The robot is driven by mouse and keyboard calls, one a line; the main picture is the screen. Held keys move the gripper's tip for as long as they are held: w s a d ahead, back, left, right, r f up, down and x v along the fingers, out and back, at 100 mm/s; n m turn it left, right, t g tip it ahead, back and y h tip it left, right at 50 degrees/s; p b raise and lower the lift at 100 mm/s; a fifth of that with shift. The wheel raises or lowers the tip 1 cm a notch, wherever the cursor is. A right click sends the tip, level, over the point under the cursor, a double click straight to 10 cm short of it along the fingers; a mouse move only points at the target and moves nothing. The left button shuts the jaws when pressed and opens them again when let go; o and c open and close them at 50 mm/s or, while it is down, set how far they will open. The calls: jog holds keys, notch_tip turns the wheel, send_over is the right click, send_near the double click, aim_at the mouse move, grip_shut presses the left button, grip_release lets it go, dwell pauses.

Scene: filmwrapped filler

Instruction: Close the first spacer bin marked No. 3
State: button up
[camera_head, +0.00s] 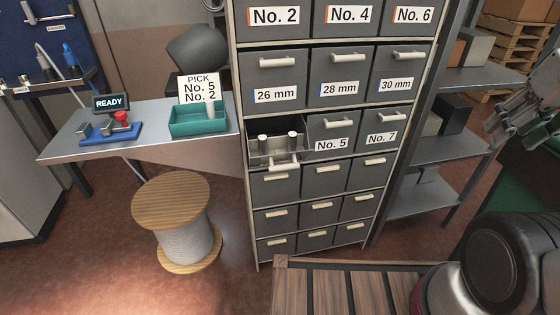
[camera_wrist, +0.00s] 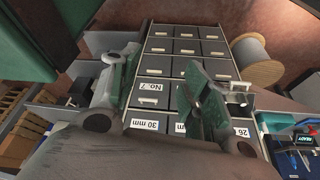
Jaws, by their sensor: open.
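The grey spacer bin (camera_head: 277,150) at the left of the row with No. 5 and No. 7 is pulled out of the cabinet. Its light handle (camera_head: 284,163) faces front; its label cannot be read. In the upside-down wrist view, the open bin (camera_wrist: 236,97) shows just right of one finger. My gripper (camera_wrist: 160,64) is open and empty, its fingers spread before the cabinet. In the head view, my gripper (camera_head: 522,108) is at the right edge, well apart from the bin and partly cut off.
The cabinet's other bins, such as No. 5 (camera_head: 330,131), look shut. A wooden-ended spool (camera_head: 172,203) stands left of the cabinet. A side table (camera_head: 75,142) holds a teal tray (camera_head: 188,128) and a READY display (camera_head: 111,101). A slatted wooden surface (camera_head: 330,290) lies in front.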

jog(key=shift+a, duration=0.1)
jog(key=c, duration=0.3)
jog(key=a+f, duration=0.1)
jog(key=w+a+n+g, duration=0.1)
jog(key=shift+w+a+f+n+y, duration=0.1)
jog(key=shift+a+f+n+y, duration=0.2)
jog(key=shift+a+f, duration=0.1)
grip_shut()
jog(key=w+a+f+m, duration=0.4)
jog(key=a+f+m, duration=0.2)
jog(key=a+m, duration=0.55)
jog(key=w+a+f+m+g, duration=0.1)
jog(key=w+a+f+m, duration=0.4)
jog(key=a+m, duration=0.65)
jog(key=w+a+f+m, duration=0.3)
jog(key=a+f+m, duration=0.5)
jog(key=a+m, duration=0.3)
notch_tip(320, 180, down, 10)
jog(key=w+r, duration=0.1)
jog(key=shift+w+a+r, duration=0.1)
jog(key=shift+w+r, duration=0.15)
jog(key=shift+w, duration=0.35)
jog(key=shift+w+a+r, duration=0.15)
jog(key=shift+w+r, duration=0.15)
jog(key=shift+w, duration=0.35)
jog(key=shift+w+a+r, duration=0.1)
jog(key=shift+w+r, duration=0.15)
jog(key=shift+w, duration=0.35)
